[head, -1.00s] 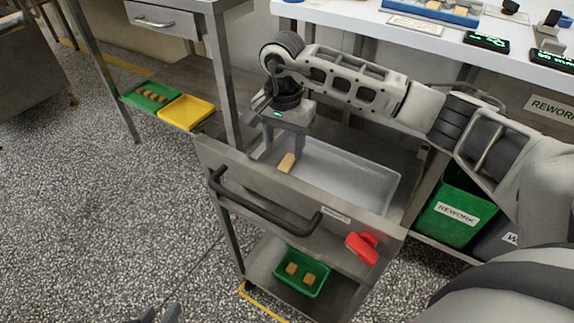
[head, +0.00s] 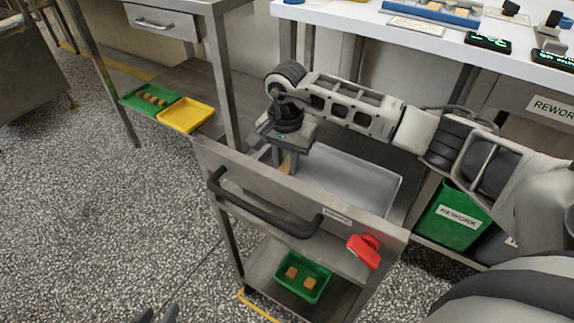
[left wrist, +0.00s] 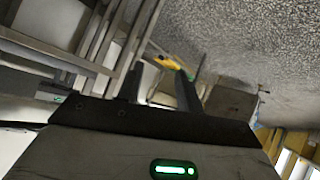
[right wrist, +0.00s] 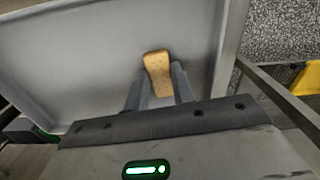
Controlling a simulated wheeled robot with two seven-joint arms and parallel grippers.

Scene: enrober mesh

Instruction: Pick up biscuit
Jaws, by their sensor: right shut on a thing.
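A tan, oblong biscuit (right wrist: 158,66) stands between the fingers of my right gripper (right wrist: 158,88) in the right wrist view. My right gripper is shut on it, over the left end of the grey tray (right wrist: 70,50). In the head view the biscuit (head: 286,164) shows partly behind the fingers of my right gripper (head: 284,159), and the tray (head: 350,182) lies on the steel cart's top. I cannot tell whether the biscuit touches the tray floor. My left gripper (left wrist: 158,85) is open and empty, and its tips (head: 158,315) show at the head view's bottom edge.
The cart has a black handle (head: 262,212) and a red part (head: 364,250) on its front. A green tray (head: 318,287) with two brown pieces sits on its lower shelf. A green rework bin (head: 453,215) stands right. Green (head: 130,99) and yellow (head: 186,115) trays lie left.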

